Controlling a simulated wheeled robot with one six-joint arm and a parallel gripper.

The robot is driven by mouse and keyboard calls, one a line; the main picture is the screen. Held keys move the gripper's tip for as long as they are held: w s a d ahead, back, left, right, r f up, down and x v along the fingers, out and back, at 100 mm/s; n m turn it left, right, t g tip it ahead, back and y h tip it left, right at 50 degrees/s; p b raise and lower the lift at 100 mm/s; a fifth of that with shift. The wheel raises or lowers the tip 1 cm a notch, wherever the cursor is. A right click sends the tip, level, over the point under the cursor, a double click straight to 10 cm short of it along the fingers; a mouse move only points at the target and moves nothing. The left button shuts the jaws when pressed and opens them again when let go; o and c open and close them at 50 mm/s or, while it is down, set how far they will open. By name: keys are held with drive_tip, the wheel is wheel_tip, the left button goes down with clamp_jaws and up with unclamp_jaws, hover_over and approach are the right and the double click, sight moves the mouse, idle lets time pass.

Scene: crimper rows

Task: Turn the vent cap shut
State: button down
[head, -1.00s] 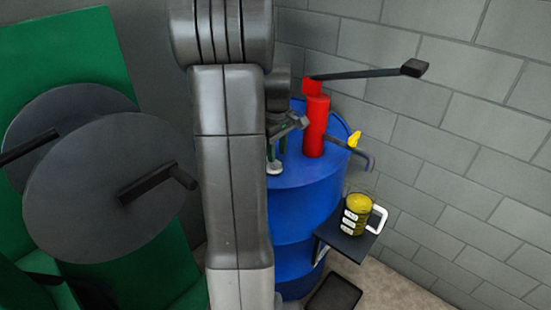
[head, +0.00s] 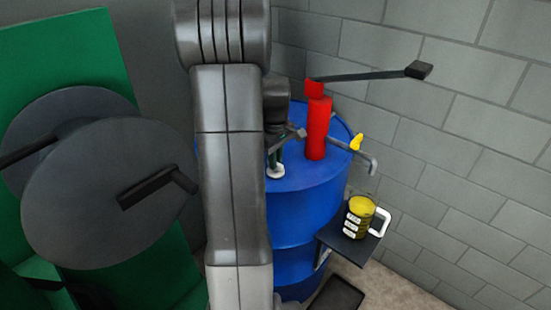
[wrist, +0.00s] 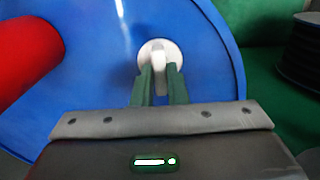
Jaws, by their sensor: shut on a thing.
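The white vent cap (wrist: 154,48) sits on the top of the blue drum (wrist: 205,75). In the wrist view its raised grip lies between the two green fingers of my gripper (wrist: 160,82), which is shut on it. In the head view the cap (head: 277,171) shows as a small white disc on the drum top (head: 300,182), under my gripper (head: 276,160). My arm hides the left part of the drum in the head view.
A red pump (head: 318,128) with a long dark lever (head: 370,75) and a yellow-handled spout (head: 357,142) stands on the drum. A jug of yellow liquid (head: 360,212) stands on a shelf (head: 345,242). Grey discs (head: 100,190) and green panels are at left.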

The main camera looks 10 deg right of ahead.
drive_tip(key=shift+m, duration=0.3)
drive_tip(key=m+p, duration=0.1)
drive_tip(key=m, duration=0.3)
drive_tip(key=shift+r, duration=0.1)
drive_tip(key=m+p, duration=0.1)
drive_tip(key=m, duration=0.3)
drive_tip(key=shift+m, duration=0.4)
drive_tip(key=m, duration=0.4)
drive_tip(key=shift+m, duration=0.3)
drive_tip(key=shift+m+p, duration=0.35)
drive_tip(key=shift+m, duration=1.55)
drive_tip(key=shift+w, duration=0.1)
drive_tip(key=c, duration=1.4)
unclamp_jaws()
drive_tip(key=shift+c, duration=0.2)
